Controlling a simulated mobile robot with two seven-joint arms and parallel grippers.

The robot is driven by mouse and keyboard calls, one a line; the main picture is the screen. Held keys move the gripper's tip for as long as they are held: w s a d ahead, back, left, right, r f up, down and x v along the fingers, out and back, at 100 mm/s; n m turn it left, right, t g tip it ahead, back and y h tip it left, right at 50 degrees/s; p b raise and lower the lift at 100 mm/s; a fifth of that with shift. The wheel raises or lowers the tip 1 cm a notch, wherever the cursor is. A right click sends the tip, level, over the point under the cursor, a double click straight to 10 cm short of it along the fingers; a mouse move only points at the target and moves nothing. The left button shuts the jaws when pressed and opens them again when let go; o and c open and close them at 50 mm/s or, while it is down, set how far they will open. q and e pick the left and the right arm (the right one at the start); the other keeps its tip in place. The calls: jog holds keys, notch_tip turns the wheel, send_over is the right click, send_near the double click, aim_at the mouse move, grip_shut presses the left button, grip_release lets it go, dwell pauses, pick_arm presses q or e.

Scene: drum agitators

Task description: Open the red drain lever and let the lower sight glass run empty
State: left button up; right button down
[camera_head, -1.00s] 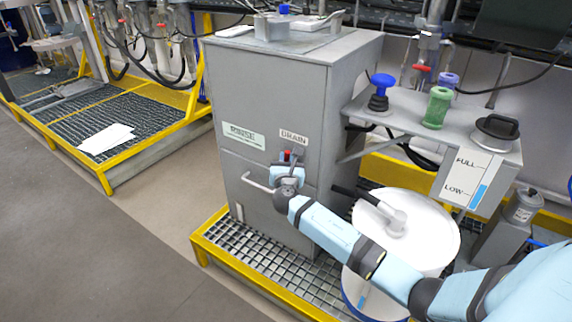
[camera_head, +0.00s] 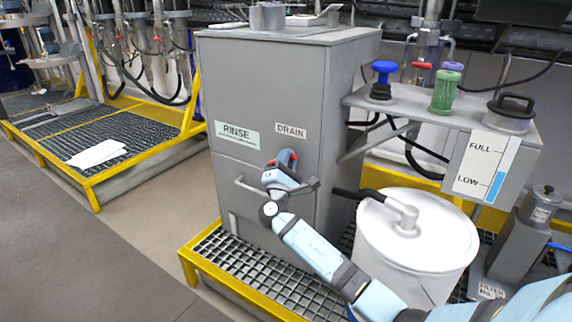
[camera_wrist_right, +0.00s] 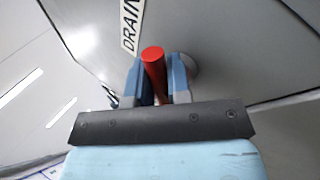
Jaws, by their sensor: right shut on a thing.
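The red drain lever (camera_head: 286,156) sits on the front of the grey cabinet (camera_head: 265,90), just below the DRAIN label (camera_head: 291,132). My right gripper (camera_head: 284,161) is shut on it, with its fingers on either side. In the right wrist view, the red lever (camera_wrist_right: 154,68) stands between the two blue-grey fingers (camera_wrist_right: 157,85), below the label (camera_wrist_right: 131,25). The sight glass (camera_head: 498,172) at the right is a white panel marked FULL and LOW. Its blue column reaches slightly above the LOW mark. My left gripper is not in view.
A bar handle (camera_head: 250,188) juts from the cabinet beside my right gripper. A white drum (camera_head: 425,245) with a grey pipe stands on the grating to the right. A shelf (camera_head: 415,103) above holds blue and green knobbed parts. Open floor (camera_head: 75,235) lies at the left.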

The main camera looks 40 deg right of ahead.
jog(key=m+g+h, duration=0.1)
jog(key=m+g, duration=0.1)
jog(key=m, duration=0.1)
jog(key=m+g+h, duration=0.2)
jog(key=m, duration=0.2)
jog(key=f+m+g+h, duration=0.1)
jog(key=m+g, duration=0.1)
jog(key=m, duration=0.1)
jog(key=shift+s+h, duration=0.1)
jog(key=shift+h, duration=0.3)
jog(key=shift+m, duration=0.5)
jog(key=c, duration=1.1)
grip_release()
jog(key=shift+s+a+f, duration=0.1)
jog(key=shift+a, duration=0.05)
pick_arm(q)
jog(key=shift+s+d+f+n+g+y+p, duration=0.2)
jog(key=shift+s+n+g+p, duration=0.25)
jog(key=shift+p, duration=0.3)
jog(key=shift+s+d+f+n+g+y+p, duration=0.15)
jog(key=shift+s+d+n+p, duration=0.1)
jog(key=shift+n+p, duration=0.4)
pick_arm(e)
jog(key=v, duration=1.3)
jog(key=shift+a, duration=0.15)
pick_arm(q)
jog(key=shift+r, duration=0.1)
pick_arm(e)
jog(key=shift+f, duration=0.1)
